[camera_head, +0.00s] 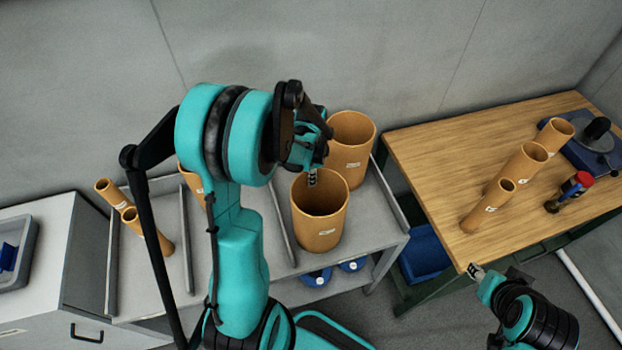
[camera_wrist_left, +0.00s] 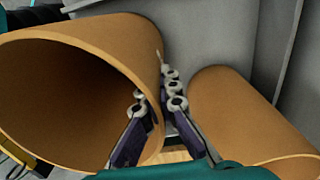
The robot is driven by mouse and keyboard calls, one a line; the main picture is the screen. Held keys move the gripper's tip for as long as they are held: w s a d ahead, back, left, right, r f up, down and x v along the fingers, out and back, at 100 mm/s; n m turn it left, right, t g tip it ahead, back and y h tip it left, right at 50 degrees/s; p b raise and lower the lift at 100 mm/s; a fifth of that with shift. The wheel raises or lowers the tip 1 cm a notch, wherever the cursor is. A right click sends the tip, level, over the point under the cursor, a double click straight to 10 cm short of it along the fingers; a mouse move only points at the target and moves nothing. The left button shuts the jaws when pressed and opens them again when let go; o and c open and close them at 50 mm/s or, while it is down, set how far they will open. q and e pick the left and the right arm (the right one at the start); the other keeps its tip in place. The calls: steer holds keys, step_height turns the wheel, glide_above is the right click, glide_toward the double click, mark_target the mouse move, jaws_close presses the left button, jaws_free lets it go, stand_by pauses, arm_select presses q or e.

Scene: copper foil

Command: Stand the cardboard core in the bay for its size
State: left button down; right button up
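A wide cardboard core (camera_head: 322,232) with a white label stands about upright in the right bay of the grey rack (camera_head: 385,240). My left gripper (camera_head: 311,177) is at its rim. In the left wrist view, the fingers (camera_wrist_left: 156,95) pinch the wall of this core (camera_wrist_left: 60,85), one inside and one outside. Whether its base rests on the rack floor is unclear. A second wide core (camera_head: 352,160) stands just behind it; its side also shows in the left wrist view (camera_wrist_left: 235,115). My right gripper (camera_head: 476,270) is low, in front of the wooden table, its opening too small to judge.
Narrow cores (camera_head: 152,238) lean in the left bay, and a core (camera_head: 190,178) is partly hidden in the middle bay. Dividers separate the bays. The wooden table (camera_head: 430,150) holds three cores (camera_head: 497,193), a red-topped tool (camera_head: 572,190) and a blue device (camera_head: 595,150).

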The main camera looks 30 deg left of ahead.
arm_select(q)
steer(key=shift+f, duration=0.1)
steer(key=c, duration=1.7)
jaws_free()
